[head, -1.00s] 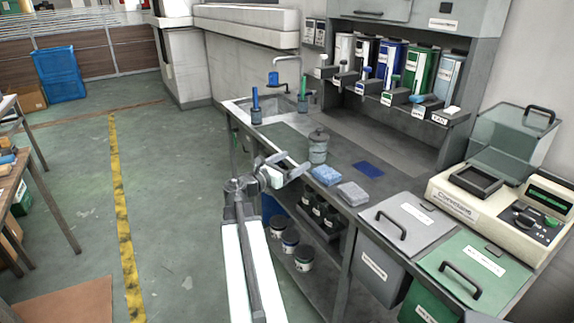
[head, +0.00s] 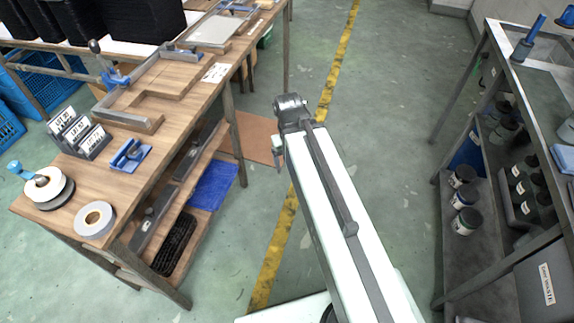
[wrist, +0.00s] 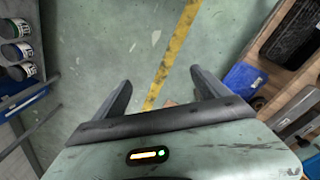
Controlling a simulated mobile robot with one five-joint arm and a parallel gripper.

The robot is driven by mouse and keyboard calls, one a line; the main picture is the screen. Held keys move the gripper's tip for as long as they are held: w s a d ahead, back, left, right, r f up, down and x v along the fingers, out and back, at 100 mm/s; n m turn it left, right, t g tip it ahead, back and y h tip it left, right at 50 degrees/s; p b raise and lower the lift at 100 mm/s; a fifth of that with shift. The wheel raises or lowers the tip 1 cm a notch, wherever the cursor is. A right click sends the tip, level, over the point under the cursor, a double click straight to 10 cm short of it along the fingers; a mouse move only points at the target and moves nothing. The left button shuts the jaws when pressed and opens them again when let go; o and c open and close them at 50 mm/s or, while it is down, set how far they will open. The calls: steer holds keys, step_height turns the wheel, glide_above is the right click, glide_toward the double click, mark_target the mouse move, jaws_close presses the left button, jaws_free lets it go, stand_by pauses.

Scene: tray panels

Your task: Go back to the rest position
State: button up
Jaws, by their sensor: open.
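My gripper (wrist: 161,92) is open in the wrist view, with its two dark fingers spread apart. In the head view my arm stretches up from the bottom over the floor, between two benches. Its gripper (head: 280,150) hangs at the far end, mostly hidden by the wrist, and touches nothing that I can see.
A wooden workbench (head: 160,120) with fixtures and tape rolls (head: 95,220) stands at left. Its lower shelf holds a blue mat (head: 213,186). A grey metal bench (head: 460,262) with several jars stands at right. The floor (head: 395,110) between is clear.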

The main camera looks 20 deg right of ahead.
steer(key=a, duration=0.2)
steer(key=a+y, duration=0.1)
steer(key=shift+s+a+m, duration=0.25)
steer(key=shift+s+m, duration=0.05)
steer(key=shift+s, duration=0.05)
step_height(320, 180, up, 19)
steer(key=p, duration=1.9)
steer(key=shift+w, duration=0.1)
